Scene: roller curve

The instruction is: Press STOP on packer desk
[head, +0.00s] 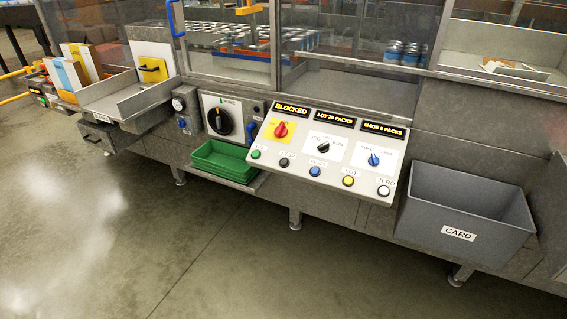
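The packer desk (322,182) is a sloped light panel on the front of the grey machine. Along its lower edge sit a green button (255,154), a dark button (284,162), a blue button (315,171), a yellow button (348,180) and a white button (383,190). The label by the dark button is too small to read surely as STOP. Above them are a red knob on yellow (281,130), a black knob (323,147) and a blue knob (374,159). The displays read BLOCKED (291,107), a lot of packs, and packs made. Neither gripper is in view.
A grey CARD bin (466,215) stands right of the desk. A green tray (222,161) and a panel with a large black rotary switch (220,121) are to its left. Clear windows (330,60) rise behind. The floor (130,240) in front is clear.

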